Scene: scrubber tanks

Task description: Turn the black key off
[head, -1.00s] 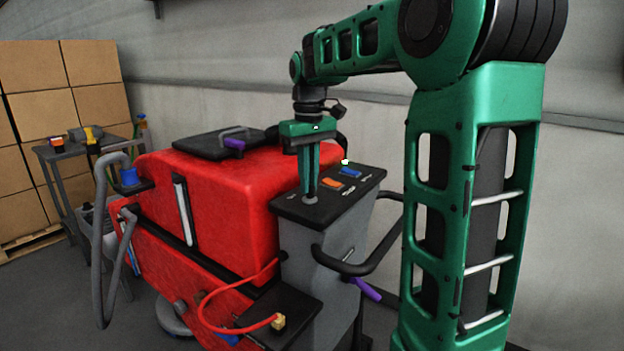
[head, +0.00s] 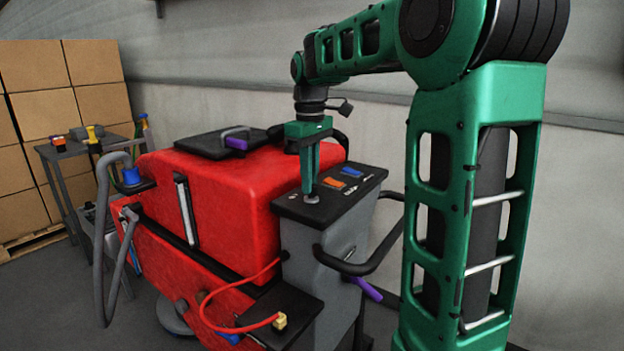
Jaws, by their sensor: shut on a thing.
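The scrubber's black control panel (head: 292,208) tops a grey column behind the red tank. My gripper (head: 311,192) points straight down at the left part of this panel, its fingers closed at a small grey round key switch (head: 311,198). The black key is hidden between the fingertips, so its angle cannot be read. An orange switch (head: 334,183) and a blue switch (head: 351,172) sit on the panel to the right of the fingers.
The red tank (head: 225,195) stands close to the left of my gripper. A black handlebar (head: 375,255) curves out in front of the column. A wall is behind.

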